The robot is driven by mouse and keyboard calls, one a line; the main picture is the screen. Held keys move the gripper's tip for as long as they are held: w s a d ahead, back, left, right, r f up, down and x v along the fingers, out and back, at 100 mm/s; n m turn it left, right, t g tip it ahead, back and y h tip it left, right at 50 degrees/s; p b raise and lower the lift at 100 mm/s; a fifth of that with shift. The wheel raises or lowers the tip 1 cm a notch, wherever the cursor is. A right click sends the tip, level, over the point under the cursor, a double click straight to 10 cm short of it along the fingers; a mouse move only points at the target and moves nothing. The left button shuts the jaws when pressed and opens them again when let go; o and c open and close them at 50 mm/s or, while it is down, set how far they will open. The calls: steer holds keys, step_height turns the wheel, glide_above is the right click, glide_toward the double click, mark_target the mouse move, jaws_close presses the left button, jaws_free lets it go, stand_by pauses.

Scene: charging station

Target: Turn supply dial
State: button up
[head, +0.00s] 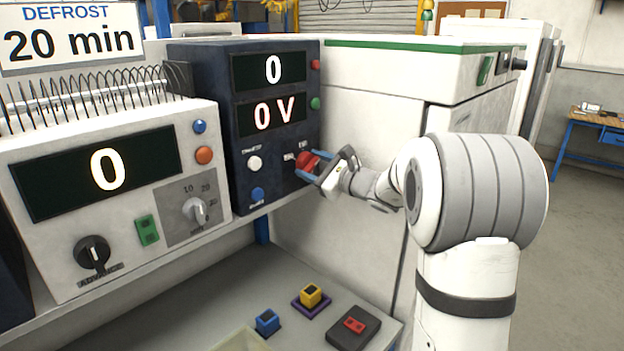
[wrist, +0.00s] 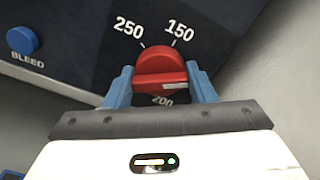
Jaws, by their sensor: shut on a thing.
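The supply dial is a red round knob (wrist: 160,66) with a raised bar across it. It sits low on the right of the dark supply panel (head: 222,130), and shows in the head view (head: 306,161). Labels 250, 150 and 200 surround it; the white mark on its bar lies at the right, beside the right finger. My gripper (wrist: 160,88) has its blue fingers on both sides of the knob and is shut on it. It also shows in the head view (head: 312,167). The panel's displays read 0 and 0 V.
A blue BLEED button (wrist: 23,40) is left of the knob. A white knob (head: 254,163) and red and green buttons are on the same panel. A pale timer unit (head: 110,240) stands left. Small coloured blocks and a red-topped box (head: 354,326) lie on the lower surface.

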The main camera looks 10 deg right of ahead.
steer(key=f+n+b, duration=0.1)
steer(key=b, duration=0.2)
steer(key=shift+f+n+b, duration=0.15)
steer(key=shift+n+b, duration=0.25)
steer(key=n+b, duration=0.3)
steer(key=b, duration=0.4)
steer(key=n+b, duration=0.2)
steer(key=b, duration=0.1)
steer(key=shift+r, duration=0.2)
steer(key=shift+r+n+b, duration=0.15)
steer(key=shift+n+b, duration=0.65)
steer(key=shift+b, duration=0.3)
steer(key=shift+a+r, duration=0.1)
steer(key=shift+r, duration=0.05)
steer(key=o, duration=1)
steer(key=shift+r, duration=0.1)
steer(key=shift+c, duration=0.2)
